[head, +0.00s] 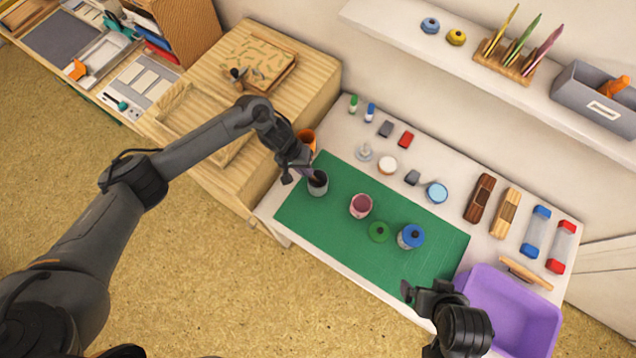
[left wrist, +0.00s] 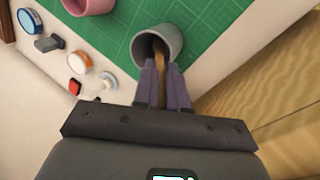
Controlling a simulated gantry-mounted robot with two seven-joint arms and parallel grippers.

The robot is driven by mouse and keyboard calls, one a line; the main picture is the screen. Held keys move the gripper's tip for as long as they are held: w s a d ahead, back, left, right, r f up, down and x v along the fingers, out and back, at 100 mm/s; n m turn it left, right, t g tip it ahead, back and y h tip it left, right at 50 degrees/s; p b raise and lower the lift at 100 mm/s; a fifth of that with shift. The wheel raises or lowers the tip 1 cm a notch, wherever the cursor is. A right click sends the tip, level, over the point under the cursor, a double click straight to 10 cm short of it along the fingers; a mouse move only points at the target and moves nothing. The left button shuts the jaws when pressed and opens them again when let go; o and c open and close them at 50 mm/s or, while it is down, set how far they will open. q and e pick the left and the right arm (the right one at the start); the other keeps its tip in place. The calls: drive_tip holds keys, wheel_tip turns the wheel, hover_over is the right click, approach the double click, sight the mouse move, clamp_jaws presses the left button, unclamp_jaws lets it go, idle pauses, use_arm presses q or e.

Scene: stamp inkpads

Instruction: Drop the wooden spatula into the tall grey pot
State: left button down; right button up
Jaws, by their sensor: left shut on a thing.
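The tall grey pot (head: 318,188) stands upright at the left end of the green mat. It also shows in the left wrist view (left wrist: 174,39), with its dark mouth towards me. My left gripper (head: 307,173) is right at the pot's rim, pointing down. In the left wrist view its purple-grey fingers (left wrist: 163,85) are shut on the wooden spatula (left wrist: 160,65). The spatula's brown length reaches into the pot's mouth; its lower end is hidden inside. My right gripper (head: 408,292) is by the front right of the mat, and its jaws are not clear.
A pink pot (head: 361,206), a green lid (head: 379,232) and a blue-topped jar (head: 411,237) stand on the green mat (head: 300,219). A purple bin (head: 541,325) is at right.

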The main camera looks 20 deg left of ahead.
use_arm(q)
drive_tip(key=c, duration=1.1)
unclamp_jaws()
drive_tip(key=p+v, duration=0.1)
drive_tip(key=v, duration=0.9)
drive_tip(key=shift+r, duration=0.4)
drive_tip(key=shift+a, duration=0.15)
